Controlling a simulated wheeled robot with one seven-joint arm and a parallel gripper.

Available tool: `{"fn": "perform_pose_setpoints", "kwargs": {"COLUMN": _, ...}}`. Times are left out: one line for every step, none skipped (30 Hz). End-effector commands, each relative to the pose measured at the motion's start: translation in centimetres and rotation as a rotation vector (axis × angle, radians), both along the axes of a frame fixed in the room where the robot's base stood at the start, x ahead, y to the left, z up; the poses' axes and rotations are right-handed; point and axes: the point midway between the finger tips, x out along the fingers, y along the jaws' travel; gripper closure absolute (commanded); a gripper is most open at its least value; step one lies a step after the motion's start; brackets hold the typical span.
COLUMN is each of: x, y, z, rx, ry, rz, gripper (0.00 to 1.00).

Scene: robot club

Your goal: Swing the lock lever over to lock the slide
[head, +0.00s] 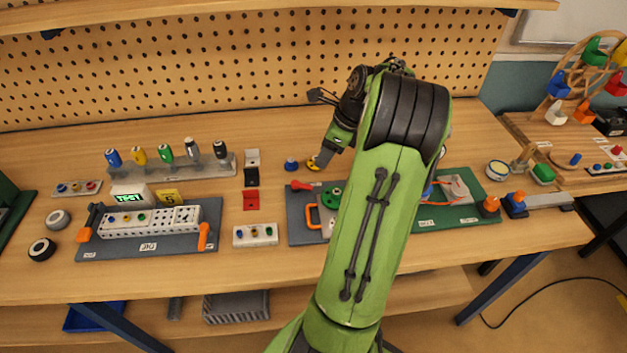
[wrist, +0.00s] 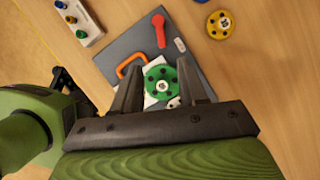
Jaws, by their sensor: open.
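A red lever (head: 300,185) lies on a dark grey board (head: 296,232), near its upper left corner; I take it for the lock lever. In the wrist view the red lever (wrist: 159,30) is beyond my fingertips, with a round end at the top. An orange handle (head: 312,217) sits below it on the same board, perhaps the slide's. A green wheel (wrist: 160,84) shows between my fingers in the wrist view. My gripper (wrist: 160,64) is open and empty above the board, apart from the lever. My arm hides the board's right part in the head view.
A yellow knob (wrist: 220,24) and a blue knob (head: 291,163) stand behind the board. A white block with coloured knobs (head: 255,235) is at its left. A green board (head: 460,216) lies to the right. Bare tabletop lies behind, towards the pegboard (head: 240,60).

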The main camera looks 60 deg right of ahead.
Motion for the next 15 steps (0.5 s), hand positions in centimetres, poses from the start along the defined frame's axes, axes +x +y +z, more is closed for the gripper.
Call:
{"fn": "perform_pose_setpoints", "kwargs": {"x": 0.4, "y": 0.2, "z": -1.9, "rx": 0.005, "ry": 0.003, "rz": 0.002, "gripper": 0.57}}
{"fn": "perform_pose_setpoints", "kwargs": {"x": 0.8, "y": 0.3, "z": -2.6, "rx": 0.003, "ry": 0.003, "rz": 0.003, "gripper": 0.57}}
{"fn": "perform_pose_setpoints", "kwargs": {"x": 1.1, "y": 0.5, "z": -3.6, "rx": 0.005, "ry": 0.003, "rz": 0.003, "gripper": 0.57}}
{"fn": "perform_pose_setpoints", "kwargs": {"x": 1.4, "y": 0.6, "z": -4.3, "rx": 0.005, "ry": 0.003, "rz": 0.003, "gripper": 0.57}}
{"fn": "perform_pose_setpoints", "kwargs": {"x": 1.7, "y": 0.6, "z": -5.0, "rx": 0.005, "ry": 0.004, "rz": 0.002, "gripper": 0.57}}
{"fn": "perform_pose_setpoints", "kwargs": {"x": 2.0, "y": 0.7, "z": -5.9, "rx": 0.004, "ry": 0.003, "rz": 0.002, "gripper": 0.57}}
{"fn": "perform_pose_setpoints", "kwargs": {"x": 2.3, "y": 0.8, "z": -6.6, "rx": 0.004, "ry": 0.003, "rz": 0.003, "gripper": 0.57}}
{"fn": "perform_pose_setpoints", "kwargs": {"x": 2.6, "y": 0.9, "z": -7.3, "rx": 0.003, "ry": 0.003, "rz": 0.003, "gripper": 0.57}}
{"fn": "perform_pose_setpoints", "kwargs": {"x": 2.9, "y": 1.0, "z": -8.2, "rx": 0.003, "ry": 0.004, "rz": 0.003, "gripper": 0.57}}
{"fn": "perform_pose_setpoints", "kwargs": {"x": 3.2, "y": 1.1, "z": -8.8, "rx": 0.003, "ry": 0.003, "rz": 0.003, "gripper": 0.57}}
{"fn": "perform_pose_setpoints", "kwargs": {"x": 3.4, "y": 1.2, "z": -9.4, "rx": 0.003, "ry": 0.003, "rz": 0.004, "gripper": 0.57}}
{"fn": "perform_pose_setpoints", "kwargs": {"x": 3.7, "y": 1.2, "z": -10.0, "rx": 0.001, "ry": 0.003, "rz": 0.003, "gripper": 0.57}}
{"fn": "perform_pose_setpoints", "kwargs": {"x": 3.9, "y": 1.3, "z": -10.4, "rx": 0.002, "ry": 0.003, "rz": 0.002, "gripper": 0.57}}
{"fn": "perform_pose_setpoints", "kwargs": {"x": 4.0, "y": 1.3, "z": -10.8, "rx": 0.001, "ry": 0.004, "rz": 0.002, "gripper": 0.57}}
{"fn": "perform_pose_setpoints", "kwargs": {"x": 4.2, "y": 1.4, "z": -11.2, "rx": 0.002, "ry": 0.003, "rz": 0.002, "gripper": 0.57}}
